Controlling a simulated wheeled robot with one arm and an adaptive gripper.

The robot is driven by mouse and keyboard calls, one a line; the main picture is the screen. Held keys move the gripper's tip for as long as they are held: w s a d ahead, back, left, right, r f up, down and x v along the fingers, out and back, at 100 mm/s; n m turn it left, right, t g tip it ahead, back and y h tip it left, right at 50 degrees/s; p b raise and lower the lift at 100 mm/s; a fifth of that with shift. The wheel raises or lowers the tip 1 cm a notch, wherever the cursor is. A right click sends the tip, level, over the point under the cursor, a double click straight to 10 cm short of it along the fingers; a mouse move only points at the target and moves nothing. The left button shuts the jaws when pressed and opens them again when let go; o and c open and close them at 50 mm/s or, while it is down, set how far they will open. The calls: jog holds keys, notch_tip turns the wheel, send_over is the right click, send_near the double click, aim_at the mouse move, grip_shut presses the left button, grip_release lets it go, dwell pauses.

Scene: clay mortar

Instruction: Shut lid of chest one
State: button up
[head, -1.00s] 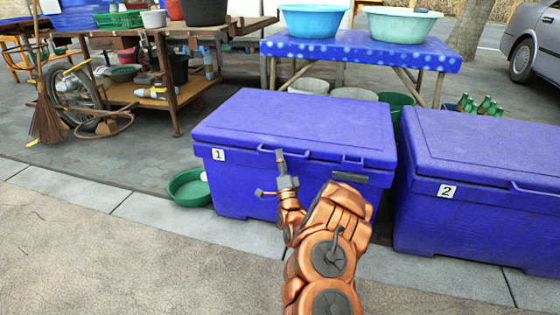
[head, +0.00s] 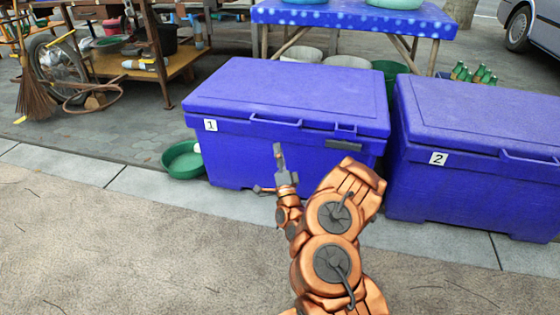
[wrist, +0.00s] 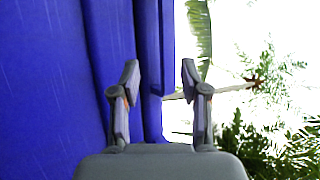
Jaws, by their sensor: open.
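Chest one is a blue cooler box (head: 235,160) marked with a "1" label, in the middle of the head view. Its lid (head: 290,88) lies flat on the body, looking shut, with no clear gap along the front. My gripper (head: 278,149) is in front of the chest's front face, below the lid's rim. In the wrist view my gripper (wrist: 160,83) has its two fingers apart with nothing between them. A blue chest surface (wrist: 45,90) fills the left of that view. I cannot tell whether the fingers touch the chest.
Chest two (head: 470,180), also blue with its lid down, stands close on the right. A green basin (head: 182,160) is on the ground at the left. A table with a blue cloth (head: 350,18) stands behind. The pavement in front (head: 120,245) is clear.

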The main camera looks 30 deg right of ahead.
jog(key=shift+v, duration=1.4)
